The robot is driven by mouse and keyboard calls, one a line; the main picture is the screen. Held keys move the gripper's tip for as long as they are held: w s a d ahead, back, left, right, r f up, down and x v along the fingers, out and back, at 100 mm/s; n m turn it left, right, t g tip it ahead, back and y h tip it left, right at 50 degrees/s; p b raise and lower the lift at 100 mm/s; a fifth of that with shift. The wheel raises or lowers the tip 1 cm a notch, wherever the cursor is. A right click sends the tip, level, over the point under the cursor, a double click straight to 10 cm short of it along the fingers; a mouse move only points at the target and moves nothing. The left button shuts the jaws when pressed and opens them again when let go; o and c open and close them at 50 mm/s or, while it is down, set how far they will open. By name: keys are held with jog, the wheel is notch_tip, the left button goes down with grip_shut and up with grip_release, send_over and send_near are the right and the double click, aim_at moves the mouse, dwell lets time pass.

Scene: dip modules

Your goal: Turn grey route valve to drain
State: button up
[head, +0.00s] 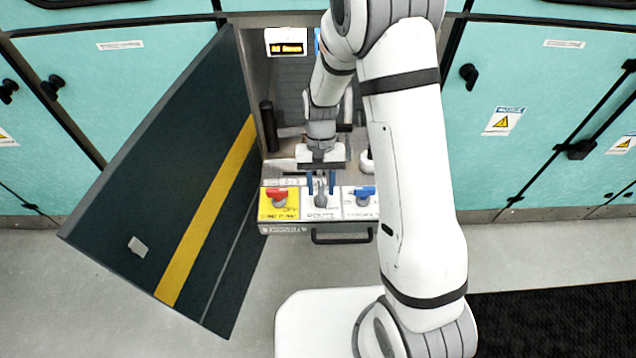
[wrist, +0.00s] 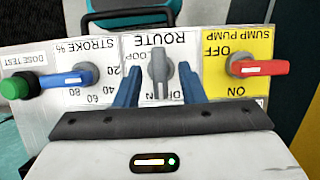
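The grey route valve (wrist: 160,72) is on the white ROUTE panel, in the middle of the wrist view. Its handle runs nearly straight up and down in that picture, over partly hidden lettering. LOOP shows beside its upper end; the lower word is mostly covered. My gripper (wrist: 159,68) is open, with one blue finger on each side of the handle and a visible gap to each. In the head view my gripper (head: 321,183) comes down over the grey valve (head: 321,200) from behind, and its fingers partly hide the panel.
A red sump pump valve (head: 277,196) on yellow and a blue stroke valve (head: 363,193) flank it closely. A green dose test button (wrist: 14,86) shows in the wrist view. An open dark door (head: 150,190) stands left. A drawer handle (head: 341,238) is below the panel.

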jog(key=v, duration=0.7)
jog(key=shift+w+r, duration=0.2)
jog(key=shift+r, duration=0.15)
jog(key=s+d+r+t+p, duration=0.1)
jog(key=s+d+r+t, duration=0.2)
jog(key=s+d+r, duration=0.2)
jog(key=s+d+r+t+p, duration=0.1)
jog(key=s+d+r+t, duration=0.3)
jog(key=s+r, duration=0.6)
notch_tip(320, 180, up, 3)
jog(key=d, duration=0.2)
jog(key=shift+s+d, duration=0.3)
jog(key=shift+s, duration=0.1)
dwell(0.3)
